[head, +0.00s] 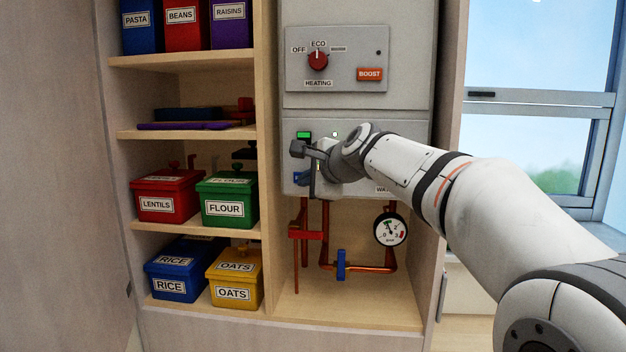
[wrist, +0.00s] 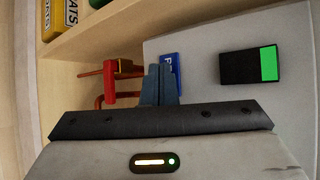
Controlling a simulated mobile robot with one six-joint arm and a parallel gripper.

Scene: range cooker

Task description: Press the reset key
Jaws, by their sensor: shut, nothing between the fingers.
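In the wrist view a blue key (wrist: 171,68) with white lettering sits on the pale control panel (wrist: 210,42). Only its first letter, R, shows clearly; the rest of the label is hidden by my fingers. My gripper (wrist: 160,72) is shut and empty, with its fingertips over the near edge of this key. I cannot tell whether they touch it. A black display (wrist: 250,65) with a green bar lies to the right of the key. In the head view my gripper (head: 313,168) is in front of the lower boiler panel (head: 294,182) and hides much of its left part.
Copper pipes with a red valve (head: 306,230), a blue valve (head: 341,264) and a pressure gauge (head: 391,230) hang below the panel. The heating dial (head: 318,60) and orange BOOST key (head: 369,74) are above. Shelves with labelled boxes (head: 230,209) stand at left.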

